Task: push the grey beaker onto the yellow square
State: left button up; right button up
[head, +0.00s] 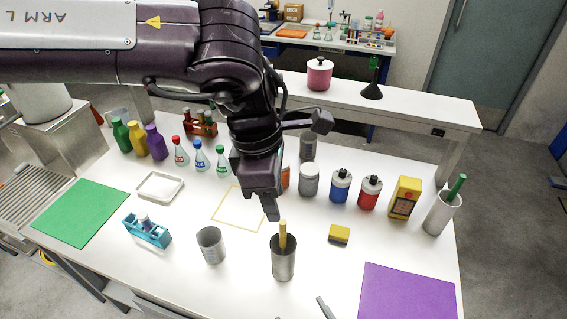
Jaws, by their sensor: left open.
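An empty grey beaker (211,246) stands upright on the white table, in front of the yellow square. The yellow square (219,220) is a thin yellow outline on the tabletop; my left gripper and arm hide its right part. My left gripper (271,212) is open and points down, above the table at the right side of the square. It is to the right of and behind the grey beaker, apart from it.
A grey metal cup (284,265) with a yellow stick stands just right of the beaker. A blue rack (147,232) is to its left, a white tray (160,187) behind left. Several bottles line the back. A yellow block (339,234) lies right; purple (408,292) and green (80,212) sheets lie at the sides.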

aim_at(210, 241)
jog(key=k, duration=1.25)
